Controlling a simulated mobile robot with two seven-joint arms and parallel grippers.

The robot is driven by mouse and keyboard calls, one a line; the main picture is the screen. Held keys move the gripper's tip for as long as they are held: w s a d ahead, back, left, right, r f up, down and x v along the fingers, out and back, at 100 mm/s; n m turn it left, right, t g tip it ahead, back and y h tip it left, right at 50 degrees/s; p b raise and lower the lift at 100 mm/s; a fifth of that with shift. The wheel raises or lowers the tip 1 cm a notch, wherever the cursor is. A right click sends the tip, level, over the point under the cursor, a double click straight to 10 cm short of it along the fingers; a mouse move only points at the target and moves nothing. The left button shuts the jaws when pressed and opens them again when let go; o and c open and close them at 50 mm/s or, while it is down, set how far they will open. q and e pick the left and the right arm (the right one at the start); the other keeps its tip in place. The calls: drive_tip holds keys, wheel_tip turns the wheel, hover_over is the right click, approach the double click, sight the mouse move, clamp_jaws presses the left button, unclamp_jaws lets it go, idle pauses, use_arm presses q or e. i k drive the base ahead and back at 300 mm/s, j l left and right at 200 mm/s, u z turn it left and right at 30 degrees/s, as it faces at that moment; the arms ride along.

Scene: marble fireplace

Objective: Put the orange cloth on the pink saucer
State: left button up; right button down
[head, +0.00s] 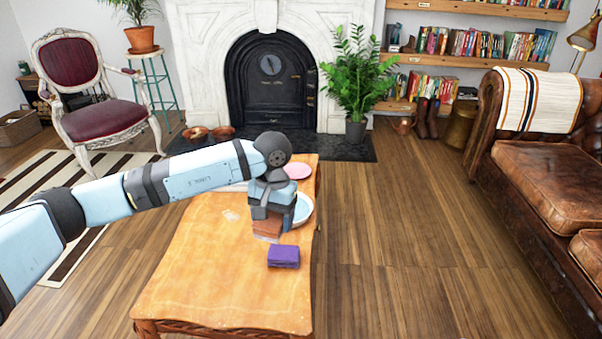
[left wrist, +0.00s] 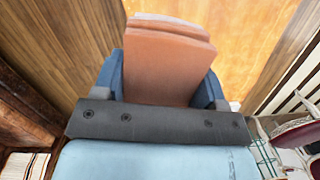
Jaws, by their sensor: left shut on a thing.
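The orange cloth (left wrist: 165,70) is a folded stack that fills the space between my gripper's fingers in the left wrist view. In the head view the cloth (head: 267,228) shows just under my left gripper (head: 272,212), which is shut on it. I cannot tell whether the cloth touches the table. The pink saucer (head: 298,170) lies flat farther back on the table, behind the gripper, partly hidden by my left arm. My right gripper is not in view.
A light blue plate (head: 304,208) lies beside the gripper on the wooden table (head: 225,275). A folded purple cloth (head: 283,256) lies nearer the front. The table's near left part is clear. A leather sofa (head: 545,170) stands on the right.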

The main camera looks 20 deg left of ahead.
sight(296, 174)
drive_tip(key=i+l+u, duration=0.1)
drive_tip(key=l, duration=0.2)
drive_tip(key=i+l+u, duration=0.1)
drive_tip(key=l, duration=0.2)
drive_tip(key=i+l+u, duration=0.1)
drive_tip(key=l, duration=0.2)
drive_tip(key=i+l+u, duration=0.15)
drive_tip(key=i+l, duration=0.15)
drive_tip(key=i+l+u, duration=0.2)
drive_tip(key=l, duration=0.35)
drive_tip(key=i+l+u, duration=0.2)
drive_tip(key=i, duration=0.35)
drive_tip(key=i+l+u, duration=0.15)
drive_tip(key=i+l, duration=0.3)
drive_tip(key=i+l+u, duration=0.15)
drive_tip(key=i, duration=0.7)
